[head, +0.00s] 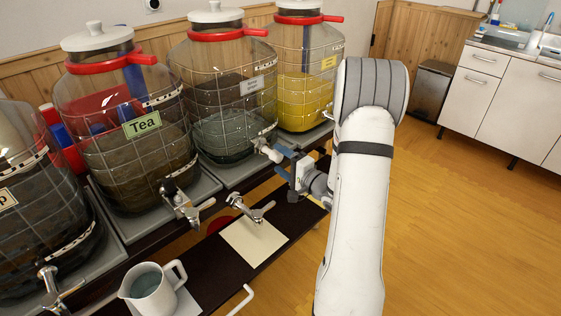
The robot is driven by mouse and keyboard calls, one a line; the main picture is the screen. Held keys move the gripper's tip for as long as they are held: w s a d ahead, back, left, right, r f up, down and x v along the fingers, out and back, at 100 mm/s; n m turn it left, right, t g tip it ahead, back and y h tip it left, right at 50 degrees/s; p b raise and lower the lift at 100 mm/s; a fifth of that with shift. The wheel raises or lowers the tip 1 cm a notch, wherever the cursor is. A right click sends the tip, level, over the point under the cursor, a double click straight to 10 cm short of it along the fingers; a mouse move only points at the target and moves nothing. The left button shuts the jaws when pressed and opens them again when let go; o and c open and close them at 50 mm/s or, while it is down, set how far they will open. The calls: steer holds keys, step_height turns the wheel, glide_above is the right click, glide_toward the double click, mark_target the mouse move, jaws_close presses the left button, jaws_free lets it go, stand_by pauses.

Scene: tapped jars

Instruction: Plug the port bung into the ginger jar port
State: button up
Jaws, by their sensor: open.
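A large glass jar (222,100) with a red collar, white lid and grey liquid stands third from the left; its small pale label is too small to read. A white plug-like piece (268,151), apparently the port bung, sits at the port low on this jar's front right. How deep it sits, I cannot tell. My gripper (279,161) is open just right of this piece, with its blue fingers pointing left toward it. Whether the fingers touch it is unclear. A loose metal tap (249,210) lies on a cream sheet (254,243) below the jar.
The Tea jar (125,135) and a leftmost jar (35,205) have metal taps jutting forward. A white pitcher (152,290) stands on the dark lower shelf (215,262). The wooden floor at right is open.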

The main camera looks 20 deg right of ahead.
steer(key=shift+b+v, duration=0.7)
steer(key=shift+v, duration=1.05)
steer(key=v, duration=0.7)
steer(key=shift+s, duration=0.4)
steer(key=shift+d, duration=0.1)
steer(key=s+a+r+n+g+y+p, duration=0.25)
steer(key=a+r+g, duration=0.2)
steer(key=a, duration=0.25)
steer(key=s+a+r+n+g+y+p, duration=0.1)
steer(key=s+a+r+n+g+p, duration=0.3)
steer(key=a, duration=0.4)
steer(key=s+a+r+n+g+y+p, duration=0.1)
steer(key=s+a+r+n+g+p, duration=0.1)
steer(key=s+a+r+n+g, duration=0.35)
steer(key=s+d+r+n+h+p, duration=0.1)
steer(key=s+r+n+h+p, duration=0.1)
steer(key=s+r+h+p, duration=0.2)
step_height(320, 180, up, 5)
steer(key=h+p, duration=0.3)
steer(key=h, duration=0.3)
steer(key=shift+s+d+p, duration=0.25)
steer(key=shift+s+p, duration=0.05)
steer(key=shift+s, duration=0.1)
